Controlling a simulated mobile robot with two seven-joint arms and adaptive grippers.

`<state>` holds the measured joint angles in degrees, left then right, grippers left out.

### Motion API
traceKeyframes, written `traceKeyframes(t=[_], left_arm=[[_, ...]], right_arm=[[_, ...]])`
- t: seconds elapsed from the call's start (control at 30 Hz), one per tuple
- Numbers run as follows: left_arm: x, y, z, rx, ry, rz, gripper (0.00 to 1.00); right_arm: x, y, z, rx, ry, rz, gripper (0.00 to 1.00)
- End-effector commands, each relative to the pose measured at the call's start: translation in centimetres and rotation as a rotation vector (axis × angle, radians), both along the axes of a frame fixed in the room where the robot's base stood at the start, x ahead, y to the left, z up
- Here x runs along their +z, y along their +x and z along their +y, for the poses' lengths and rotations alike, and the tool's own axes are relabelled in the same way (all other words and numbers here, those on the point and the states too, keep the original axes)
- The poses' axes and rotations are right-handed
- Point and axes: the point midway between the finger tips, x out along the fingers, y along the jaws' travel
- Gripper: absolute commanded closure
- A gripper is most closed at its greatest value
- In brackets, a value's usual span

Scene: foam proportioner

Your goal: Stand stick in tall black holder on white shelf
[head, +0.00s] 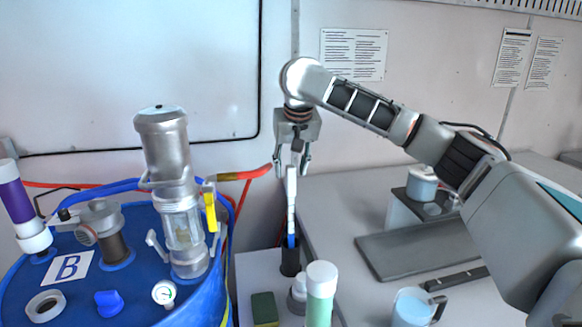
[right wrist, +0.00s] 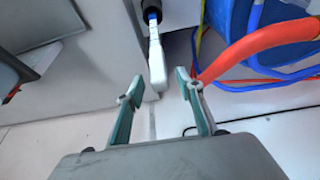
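The stick (head: 291,205) is white with a blue lower part. It stands upright with its lower end in the tall black holder (head: 290,262) on the white shelf (head: 252,268). My right gripper (head: 292,170) points down just above the stick, with its fingers apart. In the right wrist view the stick (right wrist: 157,50) runs from the black holder (right wrist: 147,4) to a free end near the gap between the open fingertips (right wrist: 159,82). No finger visibly grips it. My left gripper is not in view.
A blue drum (head: 120,290) with a metal and clear cylinder (head: 165,150) stands at left. An orange hose (head: 245,174) passes near the stick. A grey tray (head: 420,250) lies at right.

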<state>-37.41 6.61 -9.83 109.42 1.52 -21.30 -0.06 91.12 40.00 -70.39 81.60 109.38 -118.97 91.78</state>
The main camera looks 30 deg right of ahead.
Motion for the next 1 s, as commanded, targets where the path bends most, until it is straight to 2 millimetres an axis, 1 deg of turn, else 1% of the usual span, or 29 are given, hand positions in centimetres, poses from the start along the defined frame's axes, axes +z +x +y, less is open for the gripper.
traceKeyframes(t=[0.13, 0.27, 0.37, 0.6, 0.7, 0.83, 1.0], left_arm=[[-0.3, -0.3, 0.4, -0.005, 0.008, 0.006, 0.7], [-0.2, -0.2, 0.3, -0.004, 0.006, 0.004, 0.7], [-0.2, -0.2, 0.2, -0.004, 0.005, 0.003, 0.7], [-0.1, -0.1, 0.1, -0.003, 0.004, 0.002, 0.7], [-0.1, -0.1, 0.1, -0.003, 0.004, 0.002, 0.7], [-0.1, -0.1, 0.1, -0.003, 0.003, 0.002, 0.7], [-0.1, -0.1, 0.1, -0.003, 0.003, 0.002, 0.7]], right_arm=[[0.2, -0.1, 0.0, 0.0, 0.0, 0.0, 0.63], [1.4, -0.5, 0.2, 0.001, 0.0, -0.003, 0.63], [3.1, -1.1, 0.3, 0.0, -0.001, -0.005, 0.63], [7.7, -3.0, 0.7, 0.0, -0.001, -0.005, 0.63], [9.1, -3.6, 0.9, 0.0, -0.001, -0.003, 0.63], [10.4, -4.1, 1.0, -0.001, 0.0, -0.003, 0.63], [11.1, -4.5, 1.1, 0.0, 0.0, 0.0, 0.63]])
